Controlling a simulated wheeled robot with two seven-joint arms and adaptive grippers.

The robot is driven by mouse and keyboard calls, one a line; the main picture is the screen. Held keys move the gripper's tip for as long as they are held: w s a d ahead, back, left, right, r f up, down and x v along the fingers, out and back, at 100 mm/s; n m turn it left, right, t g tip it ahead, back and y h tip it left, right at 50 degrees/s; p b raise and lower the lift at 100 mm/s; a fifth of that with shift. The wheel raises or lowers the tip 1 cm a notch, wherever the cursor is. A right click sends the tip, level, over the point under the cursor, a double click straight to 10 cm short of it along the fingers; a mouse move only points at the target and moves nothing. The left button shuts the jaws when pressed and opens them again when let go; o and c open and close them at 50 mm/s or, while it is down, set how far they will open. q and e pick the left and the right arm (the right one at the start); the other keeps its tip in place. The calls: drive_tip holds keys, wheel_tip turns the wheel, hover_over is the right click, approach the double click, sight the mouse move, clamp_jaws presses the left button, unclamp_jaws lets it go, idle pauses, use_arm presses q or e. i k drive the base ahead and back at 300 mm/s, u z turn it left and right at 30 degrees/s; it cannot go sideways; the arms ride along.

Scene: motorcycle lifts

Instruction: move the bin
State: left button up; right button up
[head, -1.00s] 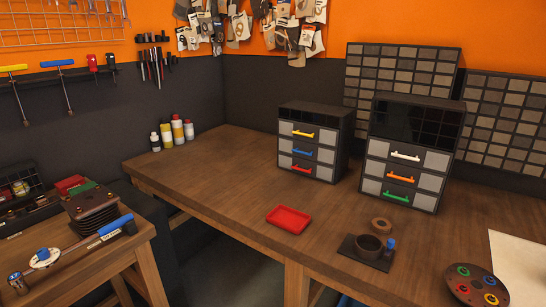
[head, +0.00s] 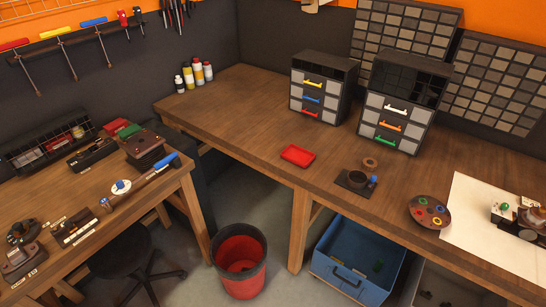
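A round red bin (head: 240,262) with a dark rim stands upright on the floor, in the gap between the left bench and the long workbench. A blue open crate (head: 345,262) sits on the floor under the long workbench, to the right of the red bin. It has a dark handle on its front and something green inside. Neither of my grippers shows in the head view.
A dark stool (head: 120,250) stands left of the bin. Grey floor (head: 240,190) is clear behind the bin.

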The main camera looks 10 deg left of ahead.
sight(242, 266)
drive_tip(key=u, duration=0.45)
drive_tip(key=k, duration=1)
drive_tip(key=z, duration=0.45)
drive_tip(key=i, duration=0.5)
